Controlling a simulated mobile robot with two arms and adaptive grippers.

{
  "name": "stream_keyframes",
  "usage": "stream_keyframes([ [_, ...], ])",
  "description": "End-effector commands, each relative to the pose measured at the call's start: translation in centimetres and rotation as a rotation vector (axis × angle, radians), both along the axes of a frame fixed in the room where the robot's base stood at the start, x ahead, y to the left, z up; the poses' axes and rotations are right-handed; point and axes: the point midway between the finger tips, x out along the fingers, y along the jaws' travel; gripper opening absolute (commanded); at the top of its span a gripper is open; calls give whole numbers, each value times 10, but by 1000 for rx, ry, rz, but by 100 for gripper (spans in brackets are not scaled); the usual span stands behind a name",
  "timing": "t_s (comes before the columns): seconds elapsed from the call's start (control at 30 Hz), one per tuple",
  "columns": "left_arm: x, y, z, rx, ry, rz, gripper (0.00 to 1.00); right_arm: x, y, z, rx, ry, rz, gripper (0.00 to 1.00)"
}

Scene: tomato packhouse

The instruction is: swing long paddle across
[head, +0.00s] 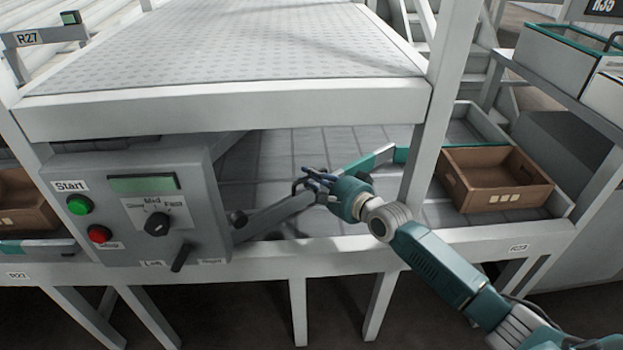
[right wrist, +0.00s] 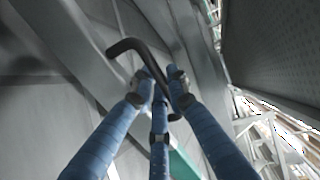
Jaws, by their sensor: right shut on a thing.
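The long paddle (head: 278,213) is a grey bar under the raised deck. It runs from a pivot beside the control box up and right to a teal-edged end (head: 376,160). My right gripper (head: 308,181) reaches in from the right, past the frame post, and is shut on the paddle's dark handle. In the right wrist view, the bent black handle (right wrist: 130,46) passes between the blue fingers of my right gripper (right wrist: 161,84). Part of the paddle is hidden behind the gripper. My left gripper is not in view.
A grey control box (head: 133,205) with green and red buttons, a dial and a lever stands left. A white post (head: 428,135) rises close to my right arm. A brown crate (head: 495,180) sits right of it on the rollers. Grey tiles lie behind the paddle.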

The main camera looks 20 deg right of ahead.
Motion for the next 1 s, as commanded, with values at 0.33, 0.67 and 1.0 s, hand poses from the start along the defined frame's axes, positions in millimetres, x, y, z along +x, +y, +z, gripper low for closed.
stream_keyframes([
  [0.33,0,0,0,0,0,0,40,2,-1,7,2,-13,-3,32],
  [0.67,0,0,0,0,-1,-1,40,-3,-2,4,1,-6,-1,32],
  [1.0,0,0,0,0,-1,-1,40,-52,-19,14,0,-6,-1,32],
])
